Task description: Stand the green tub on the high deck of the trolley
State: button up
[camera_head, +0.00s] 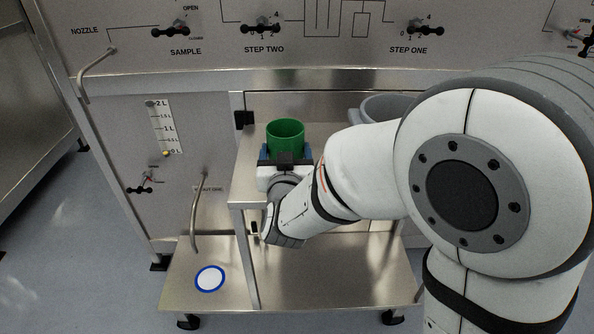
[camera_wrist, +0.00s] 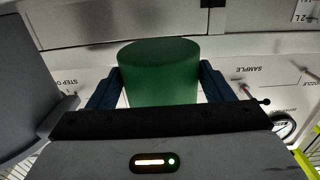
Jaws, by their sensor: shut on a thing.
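The green tub (camera_head: 285,131) is upright in the head view, over the left part of the trolley's high deck (camera_head: 247,182). My gripper (camera_head: 284,155) is shut on the tub, with its blue fingers at the tub's two sides. In the wrist view the green tub (camera_wrist: 160,72) fills the space between the two dark blue fingers of my gripper (camera_wrist: 160,90). The gripper and arm hide the tub's base, so I cannot tell whether it touches the deck.
A grey container (camera_head: 385,106) stands on the deck to the right, partly behind my arm. The lower deck (camera_head: 330,275) carries a blue-ringed white disc (camera_head: 210,279). The vessel panel (camera_head: 200,85), with several valve handles and a bent outlet pipe (camera_head: 196,215), stands behind and left.

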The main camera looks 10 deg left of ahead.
jog(key=shift+f+b, duration=0.55)
jog(key=shift+f, duration=1.75)
jog(key=shift+f, duration=0.15)
jog(key=o, duration=2.1)
jog(key=shift+c, duration=0.2)
